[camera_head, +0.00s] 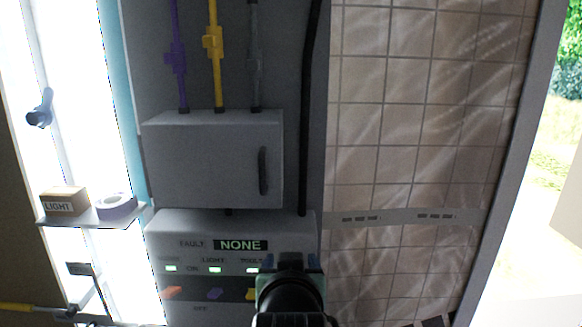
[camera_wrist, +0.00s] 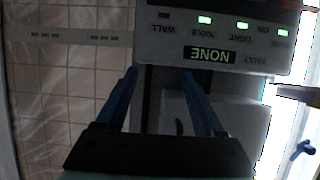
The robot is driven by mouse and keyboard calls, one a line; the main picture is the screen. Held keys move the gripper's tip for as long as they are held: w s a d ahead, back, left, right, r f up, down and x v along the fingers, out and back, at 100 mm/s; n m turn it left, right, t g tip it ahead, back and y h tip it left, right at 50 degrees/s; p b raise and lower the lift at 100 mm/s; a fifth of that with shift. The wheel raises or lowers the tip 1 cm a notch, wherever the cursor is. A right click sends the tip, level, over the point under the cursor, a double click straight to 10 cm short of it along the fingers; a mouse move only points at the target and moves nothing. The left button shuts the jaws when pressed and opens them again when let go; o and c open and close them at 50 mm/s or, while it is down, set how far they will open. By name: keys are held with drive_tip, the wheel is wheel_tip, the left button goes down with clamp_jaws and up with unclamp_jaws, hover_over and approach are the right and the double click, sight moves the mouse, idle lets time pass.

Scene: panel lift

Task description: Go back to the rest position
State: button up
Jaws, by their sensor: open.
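My gripper (camera_head: 290,262) is in front of the lower right part of the grey control panel (camera_head: 300,222). In the wrist view its two blue fingers (camera_wrist: 160,75) are apart with nothing between them. The panel's display (camera_head: 240,245) reads NONE beside the word FAULT. Green lights are lit on the panel, with orange, purple and yellow switches below them. My arm hides the panel's right end, and in the wrist view one label there reads WALL, with a dark light above it. The grey cabinet (camera_head: 210,160) above the panel has its door shut.
Purple, yellow and grey levers or pipes (camera_head: 214,60) run above the cabinet. A small shelf (camera_head: 90,218) at left holds a box marked LIGHT (camera_head: 65,202) and a tape roll (camera_head: 117,206). A tiled wall (camera_head: 420,120) is at right, beside a bright opening.

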drive_tip(key=s+r+t, duration=0.4)
drive_tip(key=s+r, duration=0.1)
drive_tip(key=r, duration=0.6)
drive_tip(key=s+r+t, duration=0.5)
drive_tip(key=s+r, duration=0.1)
drive_tip(key=r, duration=0.5)
drive_tip(key=s+r+t, duration=0.4)
drive_tip(key=s+r, duration=0.2)
drive_tip(key=r, duration=0.5)
drive_tip(key=shift+s+r+t, duration=0.15)
drive_tip(key=shift+s+t, duration=0.1)
drive_tip(key=shift+t, duration=0.15)
drive_tip(key=shift+s+r, duration=0.15)
drive_tip(key=shift+r, duration=0.05)
drive_tip(key=shift+c, duration=1.6)
drive_tip(key=shift+a+f, duration=0.1)
